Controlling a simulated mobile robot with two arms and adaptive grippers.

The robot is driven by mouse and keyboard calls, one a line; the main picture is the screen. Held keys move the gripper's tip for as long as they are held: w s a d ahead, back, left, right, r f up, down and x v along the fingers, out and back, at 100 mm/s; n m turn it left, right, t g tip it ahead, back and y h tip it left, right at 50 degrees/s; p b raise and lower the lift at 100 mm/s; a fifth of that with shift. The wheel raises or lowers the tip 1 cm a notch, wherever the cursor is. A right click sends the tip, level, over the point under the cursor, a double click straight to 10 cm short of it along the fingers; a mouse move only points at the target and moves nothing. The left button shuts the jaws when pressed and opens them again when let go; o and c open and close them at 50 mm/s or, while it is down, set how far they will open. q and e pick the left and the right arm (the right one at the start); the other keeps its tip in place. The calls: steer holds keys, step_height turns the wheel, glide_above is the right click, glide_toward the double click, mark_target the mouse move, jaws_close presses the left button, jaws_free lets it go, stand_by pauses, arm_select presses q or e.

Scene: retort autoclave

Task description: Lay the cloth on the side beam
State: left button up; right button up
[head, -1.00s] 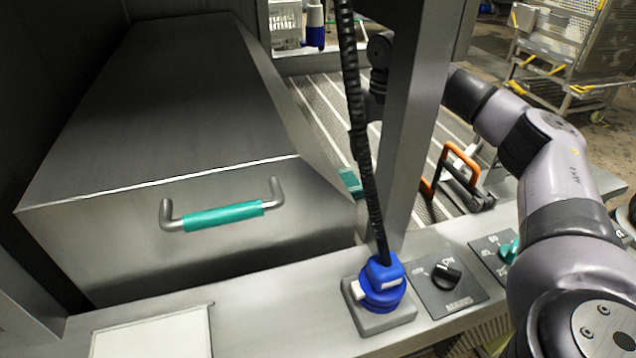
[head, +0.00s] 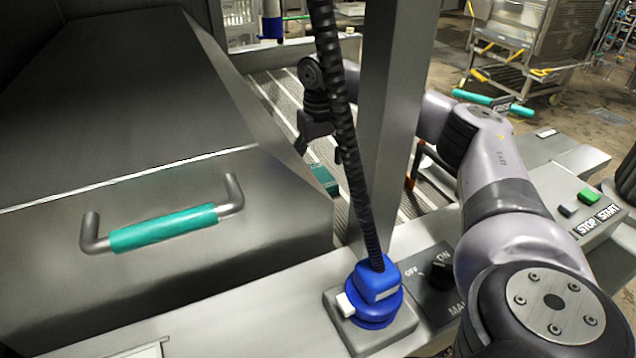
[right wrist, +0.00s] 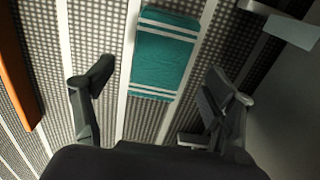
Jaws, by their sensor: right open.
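The cloth (right wrist: 165,55) is teal with white stripes and lies folded on the perforated, slatted bed. In the head view a small part of it (head: 325,179) shows beside the hood's lower corner. My right gripper (head: 318,150) is above the bed, close to the cloth and partly behind the black hose. In the right wrist view my right gripper (right wrist: 165,82) is open and empty, with its fingers apart on either side of the cloth's near end. The steel beam (head: 255,310) runs along the front. My left gripper is out of view.
A steel hood (head: 150,220) with a teal handle (head: 163,228) fills the left. A steel post (head: 388,110) and a black hose (head: 345,130) rising from a blue fitting (head: 376,292) stand before my right arm. An orange bar (right wrist: 15,65) lies left of my gripper.

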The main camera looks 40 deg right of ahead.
mark_target(318, 176)
step_height(318, 176, down, 3)
steer(key=shift+f, duration=0.15)
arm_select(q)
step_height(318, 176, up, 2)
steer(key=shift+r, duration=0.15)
arm_select(e)
steer(key=shift+c, duration=0.3)
steer(key=c, duration=1.1)
